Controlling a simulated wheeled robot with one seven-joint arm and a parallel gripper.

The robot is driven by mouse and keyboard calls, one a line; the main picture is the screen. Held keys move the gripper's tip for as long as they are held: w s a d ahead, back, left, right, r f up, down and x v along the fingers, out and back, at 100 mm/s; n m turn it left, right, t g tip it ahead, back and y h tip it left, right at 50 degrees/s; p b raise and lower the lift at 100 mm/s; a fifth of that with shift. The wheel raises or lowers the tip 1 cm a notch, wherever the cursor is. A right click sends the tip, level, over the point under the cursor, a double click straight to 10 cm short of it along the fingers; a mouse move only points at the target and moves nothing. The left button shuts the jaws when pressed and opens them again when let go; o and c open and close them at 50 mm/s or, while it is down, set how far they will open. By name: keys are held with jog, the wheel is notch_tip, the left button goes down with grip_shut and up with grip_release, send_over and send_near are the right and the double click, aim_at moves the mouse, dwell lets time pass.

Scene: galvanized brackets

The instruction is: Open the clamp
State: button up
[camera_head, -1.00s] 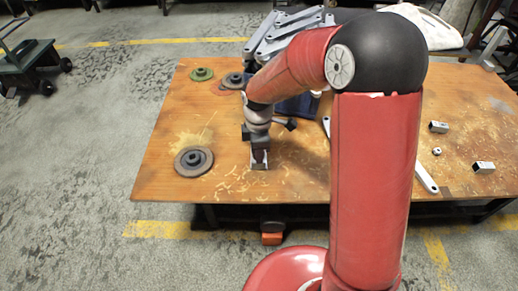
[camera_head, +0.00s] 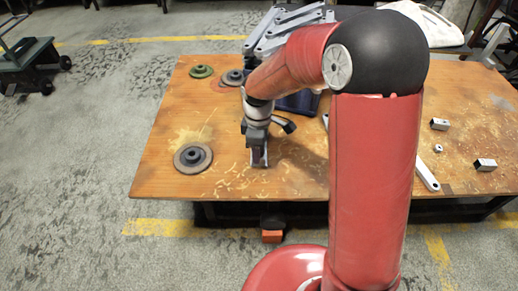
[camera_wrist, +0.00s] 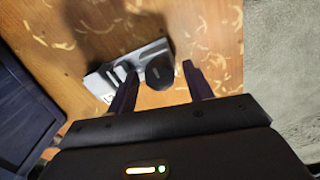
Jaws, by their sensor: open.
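The clamp is a small grey metal piece (camera_wrist: 108,79) with a round black knob (camera_wrist: 161,73), lying on the wooden table in the wrist view. My gripper (camera_wrist: 160,88) is open, with one dark finger to each side of the knob's near side. The knob shows between and slightly beyond the fingertips; I cannot tell whether either finger touches it. In the head view, my gripper (camera_head: 257,148) points down near the table's front edge, and a light metal part of the clamp (camera_head: 260,161) shows just below it. Most of the clamp is hidden there.
The wooden table (camera_head: 230,185) is strewn with shavings. A grey disc (camera_head: 193,158) lies left of my gripper, and green (camera_head: 202,72) and dark (camera_head: 234,77) discs lie farther back. A dark blue bin (camera_head: 300,103) and stacked galvanized brackets (camera_head: 285,28) stand behind. Square tubes (camera_head: 485,165) lie at right.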

jog(key=m+b, duration=0.1)
jog(key=m, duration=0.9)
jog(key=shift+m+b, duration=0.3)
jog(key=m, duration=0.4)
jog(key=c, duration=0.9)
